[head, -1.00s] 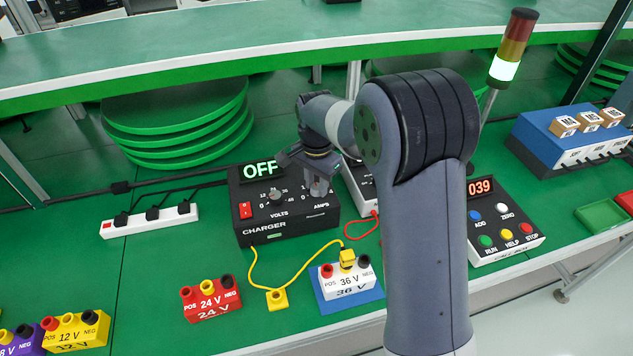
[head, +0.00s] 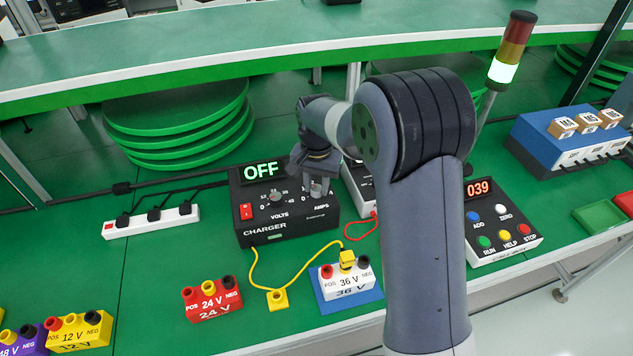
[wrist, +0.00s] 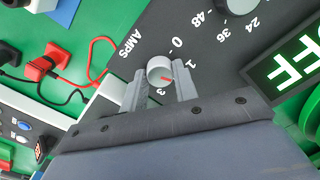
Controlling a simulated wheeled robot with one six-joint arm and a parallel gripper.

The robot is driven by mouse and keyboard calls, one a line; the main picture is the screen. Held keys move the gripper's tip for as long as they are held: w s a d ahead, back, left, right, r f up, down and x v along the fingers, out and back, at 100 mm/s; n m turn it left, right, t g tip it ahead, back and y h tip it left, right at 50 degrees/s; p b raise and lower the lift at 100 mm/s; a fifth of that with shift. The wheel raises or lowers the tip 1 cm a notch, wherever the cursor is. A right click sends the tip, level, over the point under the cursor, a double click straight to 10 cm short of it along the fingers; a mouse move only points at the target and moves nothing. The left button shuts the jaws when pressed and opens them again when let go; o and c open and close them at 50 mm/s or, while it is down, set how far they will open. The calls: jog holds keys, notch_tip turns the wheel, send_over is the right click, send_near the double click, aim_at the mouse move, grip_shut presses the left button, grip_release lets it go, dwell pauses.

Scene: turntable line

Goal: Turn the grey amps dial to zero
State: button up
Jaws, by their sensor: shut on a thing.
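The grey amps dial (wrist: 160,70) is on the charger's dark top, beside the AMPS label. Its red pointer line aims between the printed 1 and 3, away from the 0. My gripper (wrist: 161,90) is shut on the dial, one finger on each side. Part of the scale is hidden by a finger. In the head view my gripper (head: 318,188) reaches down onto the right part of the charger (head: 285,228), and the dial is mostly covered. The charger's display (head: 261,171) reads OFF.
The grey volts dial (wrist: 240,5) is beside the amps dial. A red switch (head: 246,211) is at the charger's left. A yellow cable (head: 310,262) runs to the white 36 V block (head: 348,282). A call box (head: 505,240) stands right, beyond my arm.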

aim_at(316, 188)
jog(key=n, duration=0.4)
jog(key=shift+r+n+p, duration=0.1)
jog(key=shift+n+p, duration=0.2)
jog(key=n, duration=0.3)
jog(key=shift+n, duration=0.3)
jog(key=n, duration=0.3)
jog(key=shift+n+p, duration=0.3)
jog(key=shift+p, duration=0.05)
jog(key=shift+n, duration=1.8)
jog(key=o, duration=1)
notch_tip(316, 188, up, 11)
jog(key=shift+f, duration=0.15)
